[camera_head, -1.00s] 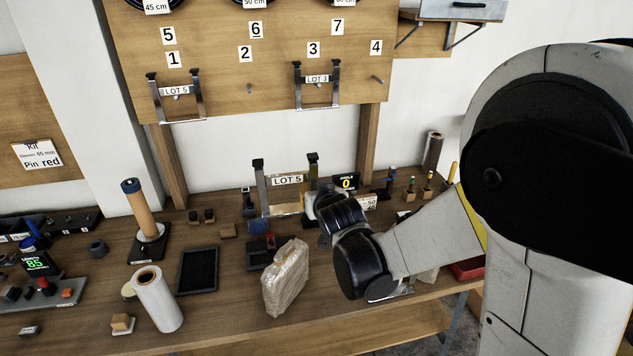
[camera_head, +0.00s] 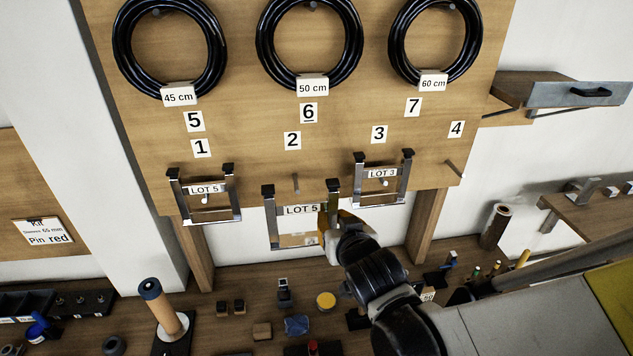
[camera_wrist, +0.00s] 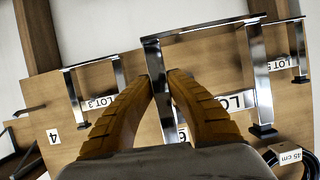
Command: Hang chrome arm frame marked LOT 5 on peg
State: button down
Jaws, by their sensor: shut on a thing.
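The chrome arm frame (camera_head: 270,232) marked LOT 5 is a U-shape with dark pads on its upper ends and a white label. My gripper (camera_head: 327,222) is shut on its right arm in the head view and holds it upright at the pegboard's lower edge. In the wrist view both fingers (camera_wrist: 167,80) close on one arm of the frame (camera_wrist: 262,80). A bare peg (camera_head: 296,183) under number 2 shows just above the frame's label. Another bare peg (camera_head: 455,170) is under number 4. I cannot tell the gap between frame and board.
Another frame (camera_head: 209,214) labelled LOT 5 hangs under number 1, and a LOT 3 frame (camera_head: 381,199) under number 3, close right of the held one. Black hose coils (camera_head: 310,45) hang above. The bench below holds a roller stand (camera_head: 163,310) and small parts.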

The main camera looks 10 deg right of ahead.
jog(key=shift+w, duration=0.45)
jog(key=shift+w+f, duration=0.15)
jog(key=shift+w, duration=6.05)
jog(key=shift+f+b, duration=1)
jog(key=shift+b, duration=0.15)
jog(key=c, duration=1.4)
grip_release()
jog(key=shift+s, duration=0.1)
jog(key=shift+o, duration=0.2)
